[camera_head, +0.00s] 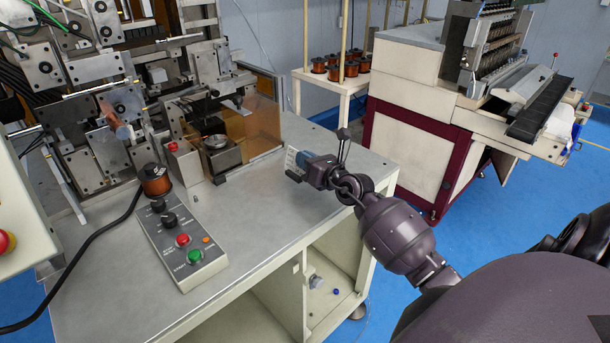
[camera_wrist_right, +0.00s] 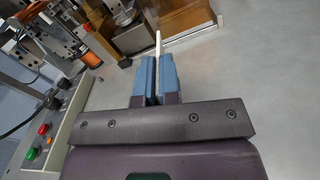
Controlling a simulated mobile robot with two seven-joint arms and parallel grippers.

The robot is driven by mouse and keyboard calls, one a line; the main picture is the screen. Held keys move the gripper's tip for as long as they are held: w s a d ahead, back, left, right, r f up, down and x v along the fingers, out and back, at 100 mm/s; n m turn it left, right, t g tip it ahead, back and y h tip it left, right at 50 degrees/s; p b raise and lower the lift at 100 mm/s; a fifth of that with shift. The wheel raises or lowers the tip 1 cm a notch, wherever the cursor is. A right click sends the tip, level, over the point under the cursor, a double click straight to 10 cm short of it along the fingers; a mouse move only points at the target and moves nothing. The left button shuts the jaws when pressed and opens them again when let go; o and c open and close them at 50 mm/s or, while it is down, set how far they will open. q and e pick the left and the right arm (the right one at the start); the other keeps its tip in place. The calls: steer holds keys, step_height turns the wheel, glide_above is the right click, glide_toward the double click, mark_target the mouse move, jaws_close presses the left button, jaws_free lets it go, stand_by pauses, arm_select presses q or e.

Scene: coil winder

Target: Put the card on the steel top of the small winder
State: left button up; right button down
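The steel top (camera_head: 262,208) of the small winder is a bare grey surface in the middle of the head view. My right gripper (camera_head: 298,163) is above its right part, reaching in from the right. In the wrist view its two blue fingers (camera_wrist_right: 154,78) are nearly together, with the thin white card (camera_wrist_right: 158,45) between them. The card stands edge-on to that camera and sticks out past the fingertips. In the head view the card (camera_head: 290,160) shows as a small pale patch at the fingertips. My left gripper is not in view.
The control box (camera_head: 182,240) with buttons and knobs is on the steel top at left, beside a copper spool (camera_head: 154,180). The winder mechanism with an amber guard (camera_head: 255,130) stands behind. The top's front right part is clear. A larger machine (camera_head: 410,120) stands at right.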

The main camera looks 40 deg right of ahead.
mark_target(293, 171)
step_height(293, 171, down, 4)
steer(key=shift+f+b, duration=0.15)
steer(key=shift+b, duration=0.55)
steer(key=shift+f, duration=0.1)
steer(key=c, duration=1.3)
jaws_free()
steer(key=shift+c, duration=0.2)
